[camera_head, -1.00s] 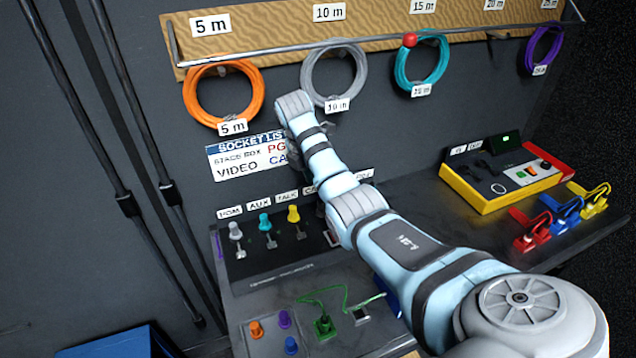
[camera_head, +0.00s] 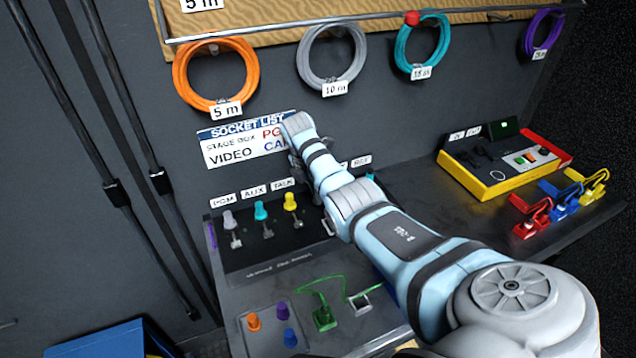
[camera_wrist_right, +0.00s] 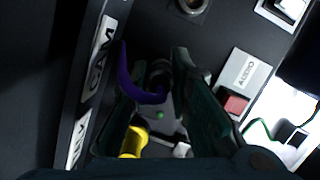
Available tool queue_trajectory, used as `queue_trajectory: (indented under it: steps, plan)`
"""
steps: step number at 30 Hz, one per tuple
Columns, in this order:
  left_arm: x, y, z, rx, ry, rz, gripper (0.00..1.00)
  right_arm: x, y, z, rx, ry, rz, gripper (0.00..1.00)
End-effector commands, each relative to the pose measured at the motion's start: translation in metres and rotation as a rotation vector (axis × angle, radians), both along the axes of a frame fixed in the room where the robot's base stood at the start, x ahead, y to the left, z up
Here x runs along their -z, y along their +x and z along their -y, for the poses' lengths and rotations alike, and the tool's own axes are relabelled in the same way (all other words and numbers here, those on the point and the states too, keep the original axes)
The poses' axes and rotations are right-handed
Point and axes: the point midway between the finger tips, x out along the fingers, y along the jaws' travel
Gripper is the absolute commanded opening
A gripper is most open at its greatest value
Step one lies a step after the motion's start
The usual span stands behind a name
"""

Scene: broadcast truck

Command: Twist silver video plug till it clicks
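The socket panel (camera_head: 290,255) stands at the back, with grey (camera_head: 229,220), teal (camera_head: 261,211) and yellow (camera_head: 290,202) plugs upright under PGM, AUX and TALK labels. My right arm covers the panel to the right of these and hides its gripper in the head view. In the right wrist view my right gripper (camera_wrist_right: 161,75) has its dark fingers on either side of a dim, dark grey round piece (camera_wrist_right: 160,73), possibly the silver video plug. Whether they touch it is unclear. A purple curved piece (camera_wrist_right: 146,93) lies against the left finger. My left gripper is not in view.
A CAM label (camera_wrist_right: 102,60) and a yellow plug (camera_wrist_right: 133,141) are close by the gripper. A green-cabled connector (camera_head: 324,318) and several loose caps are in front of the panel. A yellow-and-red console (camera_head: 480,188) stands right. Cable coils hang above.

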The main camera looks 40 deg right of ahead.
Motion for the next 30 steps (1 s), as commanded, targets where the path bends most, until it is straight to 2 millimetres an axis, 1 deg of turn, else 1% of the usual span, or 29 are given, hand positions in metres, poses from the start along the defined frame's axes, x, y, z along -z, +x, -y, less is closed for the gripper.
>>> queue_trajectory:
  steps: [1, 2, 3, 5, 10, 15, 30]
  plan:
    - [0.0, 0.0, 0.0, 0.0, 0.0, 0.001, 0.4, 0.0, 0.0, 0.0, 0.0, 0.0, 0.0, 0.0]
    - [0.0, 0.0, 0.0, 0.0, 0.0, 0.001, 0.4, 0.0, 0.0, 0.0, 0.0, 0.0, 0.0, 0.16]
    - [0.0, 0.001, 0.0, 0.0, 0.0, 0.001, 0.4, 0.0, 0.0, 0.0, 0.0, 0.0, 0.0, 0.1]
    - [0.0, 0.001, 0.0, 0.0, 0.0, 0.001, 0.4, 0.0, 0.0, 0.0, 0.0, -0.001, -0.001, 0.0]
    - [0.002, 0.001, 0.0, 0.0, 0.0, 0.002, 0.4, 0.0, 0.0, 0.001, 0.02, 0.0, -0.001, 0.0]
    - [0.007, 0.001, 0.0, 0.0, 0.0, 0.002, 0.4, 0.001, 0.0, 0.0, 0.109, 0.0, -0.001, 0.0]
    - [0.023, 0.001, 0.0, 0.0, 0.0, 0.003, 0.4, 0.002, 0.0, 0.0, 0.249, 0.0, -0.001, 0.0]
